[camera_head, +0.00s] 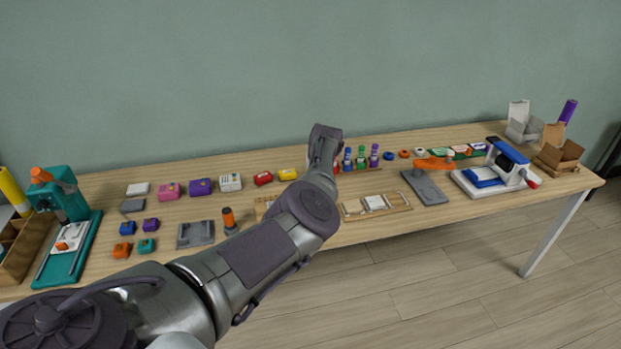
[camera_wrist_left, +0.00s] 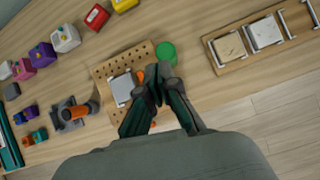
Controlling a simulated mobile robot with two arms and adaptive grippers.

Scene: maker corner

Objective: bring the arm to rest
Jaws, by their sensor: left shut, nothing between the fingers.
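My left arm (camera_head: 245,262) reaches from the lower left of the head view across the middle of the workbench (camera_head: 100,265). Its hand is hidden behind its own links there. In the left wrist view my left gripper (camera_wrist_left: 156,78) is shut and empty, pointing down over the bench. Its fingertips appear beside a green round piece (camera_wrist_left: 168,46) and the right edge of a perforated wooden board (camera_wrist_left: 104,72). A light grey plate (camera_wrist_left: 122,92) lies on that board, with an orange piece partly hidden by the fingers. My right gripper is not in view.
A teal press (camera_head: 66,200) stands at the left end. Coloured boxes, such as a purple one (camera_head: 200,187), line the back. A wooden tray (camera_head: 375,206), a grey stand with an orange top (camera_head: 425,187) and a blue-and-white device (camera_head: 497,170) stand right of my arm. The floor in front is clear.

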